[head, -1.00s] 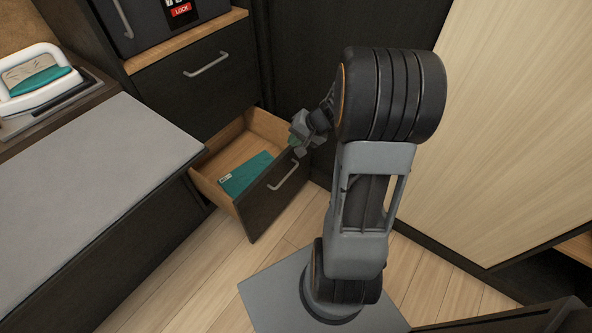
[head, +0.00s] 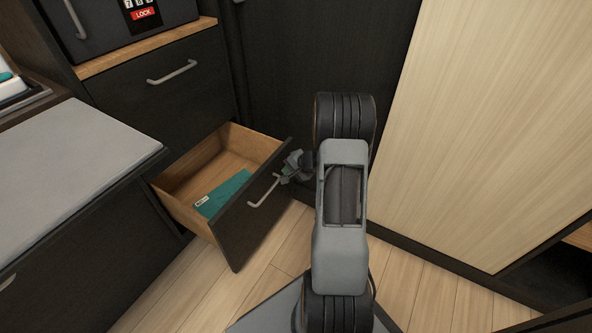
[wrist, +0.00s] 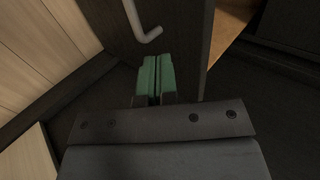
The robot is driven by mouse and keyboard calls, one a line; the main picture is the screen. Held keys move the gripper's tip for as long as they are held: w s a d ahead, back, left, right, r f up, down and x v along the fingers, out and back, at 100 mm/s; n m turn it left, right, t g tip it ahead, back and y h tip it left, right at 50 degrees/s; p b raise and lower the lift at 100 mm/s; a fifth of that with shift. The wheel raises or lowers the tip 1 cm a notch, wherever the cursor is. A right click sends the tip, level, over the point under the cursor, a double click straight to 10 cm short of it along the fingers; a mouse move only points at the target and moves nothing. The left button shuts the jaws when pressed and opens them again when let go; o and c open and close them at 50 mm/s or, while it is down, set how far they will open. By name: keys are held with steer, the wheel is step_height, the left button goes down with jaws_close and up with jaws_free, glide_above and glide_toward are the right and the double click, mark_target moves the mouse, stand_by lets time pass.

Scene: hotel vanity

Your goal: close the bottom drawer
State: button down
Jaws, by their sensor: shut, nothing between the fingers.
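The bottom drawer (head: 262,213) stands pulled out of the dark cabinet, with a wooden inside and a dark front. A grey bar handle (head: 263,192) is on its front, and the handle also shows at the top of the wrist view (wrist: 138,22). My gripper (head: 284,178) is at the right end of the drawer front, near the handle. In the wrist view its green fingers (wrist: 154,78) are together and empty, close to the front face (wrist: 178,40). I cannot tell whether they touch it.
A teal booklet (head: 222,194) lies in the drawer. A closed upper drawer (head: 165,95) and a safe (head: 120,25) are above it. A grey-topped bench (head: 70,165) stands at left. A dark wall and pale panel (head: 480,120) are at right. Wood floor (head: 255,275) is free before the drawer.

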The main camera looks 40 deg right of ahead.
mark_target(271, 168)
steer(key=shift+w+a+f, duration=0.15)
steer(key=shift+w+a, duration=0.2)
steer(key=shift+w, duration=0.4)
steer(key=shift+w+a+f, duration=0.15)
steer(key=shift+w+a, duration=0.25)
steer(key=shift+w, duration=0.4)
steer(key=shift+w+a+f, duration=0.15)
steer(key=shift+w+a, duration=0.2)
steer(key=shift+w, duration=0.4)
steer(key=shift+b, duration=0.3)
